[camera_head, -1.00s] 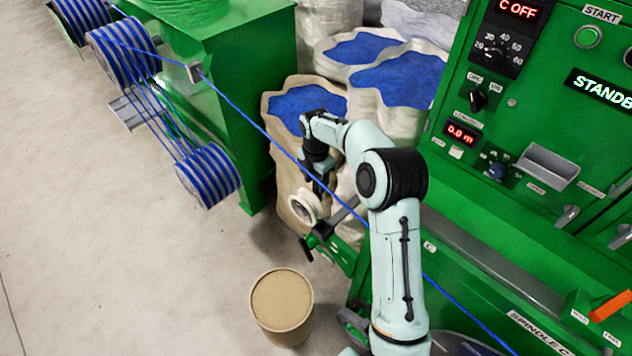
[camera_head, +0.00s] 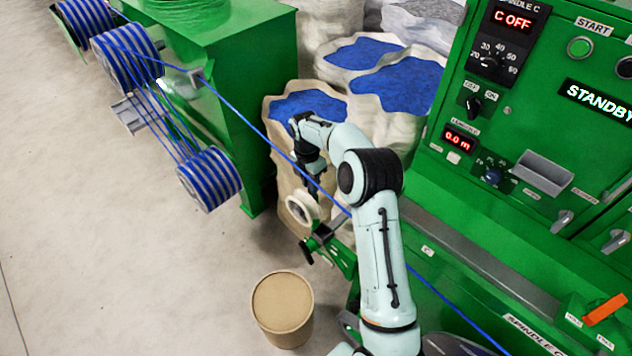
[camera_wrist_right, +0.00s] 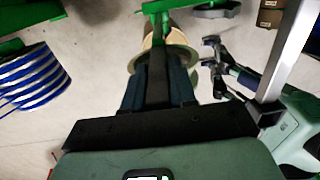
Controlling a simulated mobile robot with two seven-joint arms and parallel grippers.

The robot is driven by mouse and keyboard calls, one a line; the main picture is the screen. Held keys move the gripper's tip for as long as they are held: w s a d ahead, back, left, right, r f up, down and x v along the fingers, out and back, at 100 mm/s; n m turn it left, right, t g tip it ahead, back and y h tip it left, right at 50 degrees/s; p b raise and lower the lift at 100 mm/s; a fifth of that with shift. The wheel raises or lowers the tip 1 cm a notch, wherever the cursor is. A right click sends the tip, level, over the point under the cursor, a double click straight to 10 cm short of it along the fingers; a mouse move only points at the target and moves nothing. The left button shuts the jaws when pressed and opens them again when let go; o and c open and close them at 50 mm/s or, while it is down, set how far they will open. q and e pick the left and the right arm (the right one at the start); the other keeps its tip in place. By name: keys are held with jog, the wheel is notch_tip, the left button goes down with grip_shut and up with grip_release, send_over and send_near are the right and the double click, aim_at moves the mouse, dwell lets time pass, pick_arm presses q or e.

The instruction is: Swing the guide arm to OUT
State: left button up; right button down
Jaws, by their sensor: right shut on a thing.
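A blue cable (camera_head: 262,132) runs from the reels, behind my right arm, to the lower right. A black gripper-like shape, apparently my left gripper (camera_wrist_right: 213,66), shows in the wrist view; its jaw opening is unclear.
A cardboard drum (camera_head: 283,308) stands on the floor below the guide arm. Bins of blue granules (camera_head: 362,52) stand behind. The green control cabinet (camera_head: 440,190) is at the right, its display reading STANDBY. Cable reels (camera_head: 208,178) are at the left. Floor at left is clear.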

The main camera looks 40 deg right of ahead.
jog(key=shift+w+g, duration=0.3)
jog(key=shift+w, duration=0.6)
jog(key=c, duration=1)
grip_release()
jog(key=shift+a, duration=0.1)
notch_tip(320, 180, up, 13)
jog(key=w, duration=0.1)
jog(key=shift+w, duration=0.4)
